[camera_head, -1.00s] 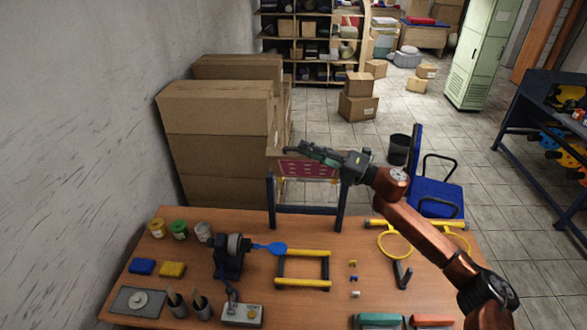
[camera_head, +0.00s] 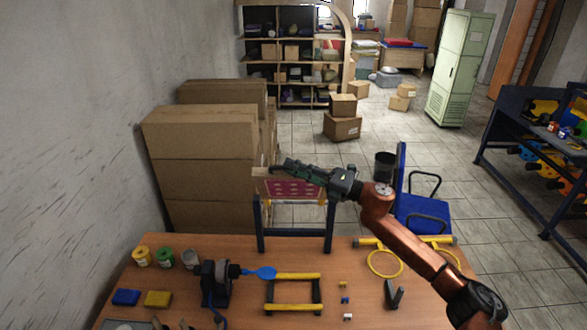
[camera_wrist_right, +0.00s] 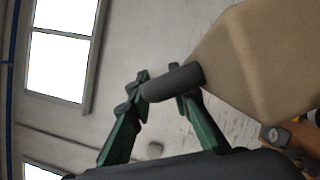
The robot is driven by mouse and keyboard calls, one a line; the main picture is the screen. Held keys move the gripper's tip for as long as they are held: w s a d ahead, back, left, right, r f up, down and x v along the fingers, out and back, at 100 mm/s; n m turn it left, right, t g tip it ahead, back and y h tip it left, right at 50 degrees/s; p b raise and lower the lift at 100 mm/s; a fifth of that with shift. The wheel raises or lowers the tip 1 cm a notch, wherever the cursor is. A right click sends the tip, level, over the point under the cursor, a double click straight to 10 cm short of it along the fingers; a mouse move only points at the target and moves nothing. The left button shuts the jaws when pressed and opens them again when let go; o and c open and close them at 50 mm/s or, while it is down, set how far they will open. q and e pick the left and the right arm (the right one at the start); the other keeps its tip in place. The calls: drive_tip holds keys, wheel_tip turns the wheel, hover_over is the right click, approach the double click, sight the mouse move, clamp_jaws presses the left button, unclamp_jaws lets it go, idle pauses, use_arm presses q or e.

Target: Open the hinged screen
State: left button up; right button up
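The hinged screen (camera_head: 292,188) is a pink-red panel with pale marks and a wooden edge, on a dark blue stand behind the worktable. My right gripper (camera_head: 288,165), green and black, lies across its upper edge, pointing left. In the right wrist view the green fingers (camera_wrist_right: 162,82) are apart, with a dark grey cylinder (camera_wrist_right: 175,82) across their tips. It may be a handle of the screen; whether the fingers squeeze it I cannot tell. The panel's upper part is partly hidden by my gripper. My left gripper does not show.
Stacked cardboard boxes (camera_head: 200,158) stand left of the screen.

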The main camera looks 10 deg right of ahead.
drive_tip(key=v, duration=1.2)
drive_tip(key=shift+r, duration=0.1)
